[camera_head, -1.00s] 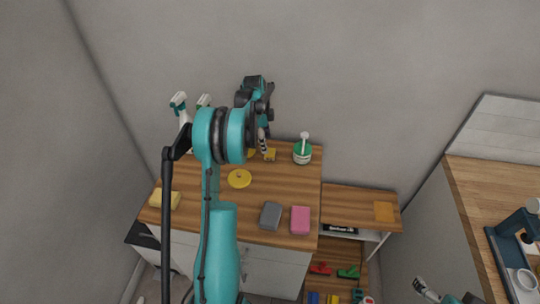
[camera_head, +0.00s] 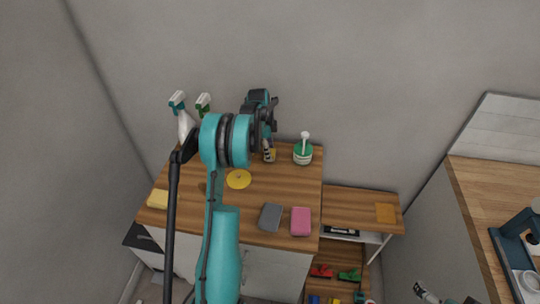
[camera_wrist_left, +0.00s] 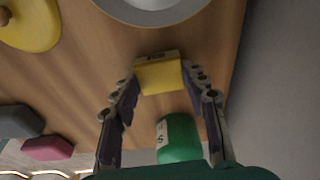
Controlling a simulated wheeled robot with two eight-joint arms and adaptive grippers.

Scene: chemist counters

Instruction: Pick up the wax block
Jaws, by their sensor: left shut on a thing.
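The wax block is a small yellow block (camera_wrist_left: 160,77) between the two fingers of my left gripper (camera_wrist_left: 162,88) in the left wrist view. The fingers are shut on its sides. In the head view my left gripper (camera_head: 269,150) points down at the back of the wooden counter, with the yellow block (camera_head: 272,155) partly hidden by the fingers. Whether the block touches the counter cannot be told. My right gripper (camera_head: 426,293) shows only in part at the bottom right, and its fingers are unclear.
A yellow disc (camera_head: 238,179), grey block (camera_head: 271,217), pink block (camera_head: 301,221) and yellow sponge (camera_head: 158,199) lie on the counter (camera_head: 245,207). Spray bottles (camera_head: 184,122) stand at back left.

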